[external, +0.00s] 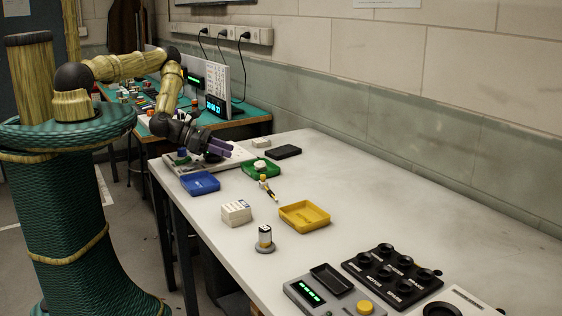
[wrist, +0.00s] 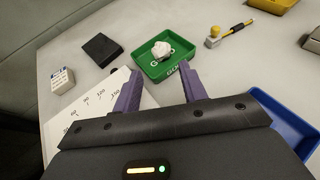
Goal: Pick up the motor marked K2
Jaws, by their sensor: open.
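No marking K2 is readable in either view. A small upright cylinder with a dark top and a pale band (external: 265,236), possibly a motor, stands on a grey round base on the near part of the white bench; any lettering is too small to read. My gripper (external: 218,147) is over the far end of the bench, well away from that cylinder. In the wrist view its two purple fingers (wrist: 160,72) are apart with nothing between them. Beyond the fingertips lies a green tray (wrist: 141,58) holding a white lump (wrist: 172,46).
A blue tray (external: 200,184), a yellow tray (external: 304,215), a white box (external: 236,212) and a black block (external: 283,152) lie on the bench. A black holder with several round cups (external: 390,272) and a grey device with green digits (external: 318,294) fill the near end.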

